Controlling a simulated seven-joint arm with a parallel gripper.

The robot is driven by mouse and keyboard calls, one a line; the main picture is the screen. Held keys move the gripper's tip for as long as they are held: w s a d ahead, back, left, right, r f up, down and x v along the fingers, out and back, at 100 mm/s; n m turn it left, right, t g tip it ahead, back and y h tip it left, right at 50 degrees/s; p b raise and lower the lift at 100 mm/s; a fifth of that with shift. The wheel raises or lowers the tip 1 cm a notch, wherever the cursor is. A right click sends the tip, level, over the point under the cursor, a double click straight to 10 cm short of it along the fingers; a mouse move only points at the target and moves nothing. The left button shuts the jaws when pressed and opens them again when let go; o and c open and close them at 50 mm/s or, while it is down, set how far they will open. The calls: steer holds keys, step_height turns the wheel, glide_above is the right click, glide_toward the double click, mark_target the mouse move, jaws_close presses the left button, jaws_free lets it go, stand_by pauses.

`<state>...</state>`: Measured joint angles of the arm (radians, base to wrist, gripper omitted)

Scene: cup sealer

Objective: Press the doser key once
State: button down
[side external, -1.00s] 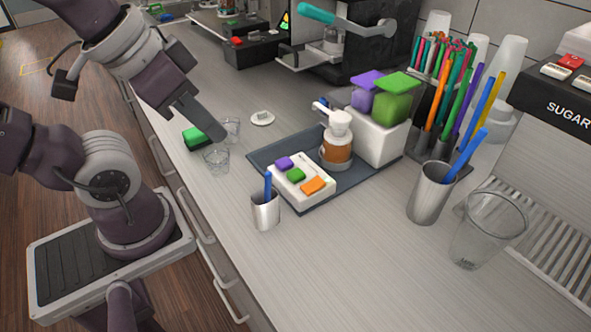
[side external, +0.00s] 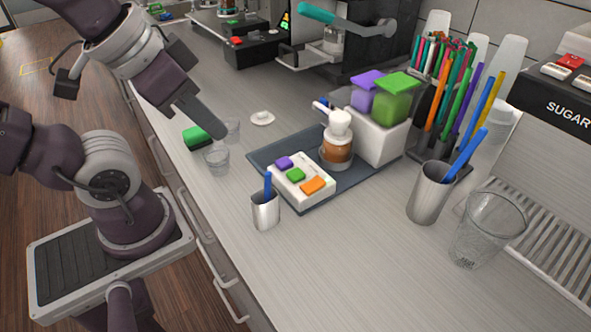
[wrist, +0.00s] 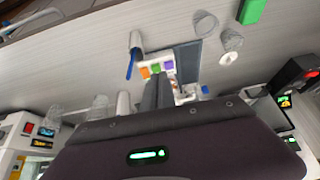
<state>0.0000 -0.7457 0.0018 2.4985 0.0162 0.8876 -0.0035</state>
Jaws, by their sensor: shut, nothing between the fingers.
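No key in view is labelled as the doser key. A white key pad (side external: 301,190) with a purple key (side external: 284,163), a green key (side external: 295,175) and an orange key (side external: 313,186) lies on the front of a dark tray (side external: 258,160). The pad also shows in the wrist view (wrist: 156,61), just beyond the fingertips there. The sugar machine (side external: 562,110) at the right has red and white keys (side external: 571,61) on top. My gripper (side external: 218,133) is shut and empty, held above the counter left of the tray and apart from the pad.
A metal cup (side external: 265,213) with a blue stick stands in front of the pad. A pump bottle (side external: 337,150) and a white box (side external: 378,137) with purple and green containers stand behind it. Small glasses (side external: 217,161) and a green block (side external: 197,137) are below my gripper.

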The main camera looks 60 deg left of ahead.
steer(key=w+a+r+m+t+y, duration=0.1)
steer(key=w+a+r+m+t, duration=0.3)
steer(key=w, duration=0.5)
steer(key=w+a+r+m+t, duration=0.3)
steer(key=w+r+m, duration=0.1)
steer(key=w, duration=0.5)
steer(key=m+g+h, duration=0.8)
steer(key=m+h, duration=0.1)
steer(key=m, duration=0.3)
glide_above(291, 172)
step_height(291, 172, down, 10)
steer(key=shift+f, duration=0.2)
steer(key=shift+t, duration=0.3)
steer(key=shift+f, duration=4.4)
steer(key=shift+f, duration=0.1)
